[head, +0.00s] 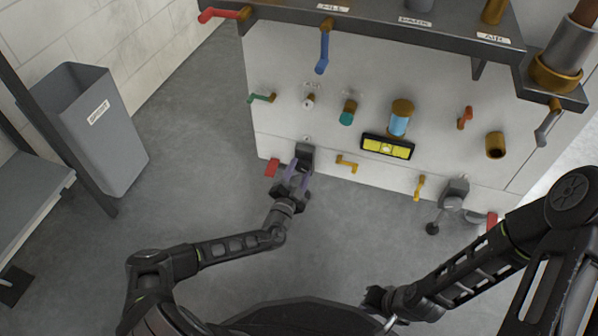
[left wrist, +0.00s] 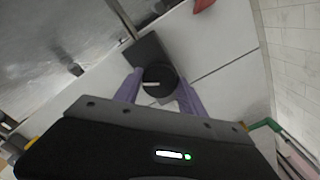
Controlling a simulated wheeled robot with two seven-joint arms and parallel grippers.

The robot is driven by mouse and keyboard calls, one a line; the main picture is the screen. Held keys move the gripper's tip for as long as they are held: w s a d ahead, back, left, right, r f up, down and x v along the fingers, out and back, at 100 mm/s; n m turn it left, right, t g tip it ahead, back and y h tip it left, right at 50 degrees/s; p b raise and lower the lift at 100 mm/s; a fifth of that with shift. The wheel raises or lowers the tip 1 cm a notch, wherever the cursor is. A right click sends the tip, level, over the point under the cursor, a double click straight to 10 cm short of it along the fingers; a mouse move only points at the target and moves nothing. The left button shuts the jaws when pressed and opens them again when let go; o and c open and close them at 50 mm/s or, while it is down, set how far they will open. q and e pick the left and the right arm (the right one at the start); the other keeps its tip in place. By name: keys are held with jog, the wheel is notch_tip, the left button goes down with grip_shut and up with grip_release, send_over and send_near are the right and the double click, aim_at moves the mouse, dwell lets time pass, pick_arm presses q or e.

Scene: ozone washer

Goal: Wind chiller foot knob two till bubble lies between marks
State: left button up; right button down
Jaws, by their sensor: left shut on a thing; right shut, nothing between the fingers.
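The chiller (head: 330,120) is a pale cabinet. A yellow level vial in a black frame (head: 365,143) is on its front; a pale spot near its middle may be the bubble, but its place against the marks is too small to tell. At the lower left a dark foot bracket (head: 305,152) stands out. My left gripper (head: 293,178) is shut there. In the left wrist view its purple fingers (left wrist: 160,92) grip a black round knob (left wrist: 160,76) with a pale mark. A second foot with a crank-like knob (head: 432,228) is at the lower right. My right gripper (head: 375,298) is shut and empty, well away from the cabinet.
Red tabs (head: 272,168) sit near the lower corners. Yellow handles (head: 346,163), a green lever (head: 262,97) and a blue lever (head: 322,54) stick out from the front. A grey bin (head: 90,135) stands at left. The floor before the cabinet is clear.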

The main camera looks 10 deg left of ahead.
pick_arm(q)
jog(key=shift+f, duration=0.1)
jog(key=o, duration=1.4)
jog(key=shift+c, duration=0.2)
jog(key=shift+s, duration=0.1)
jog(key=shift+s+p, duration=0.3)
jog(key=shift+s, duration=0.05)
jog(key=s+p, duration=0.2)
jog(key=s, duration=0.5)
jog(key=shift+a+p, duration=0.25)
jog(key=shift+p, duration=0.05)
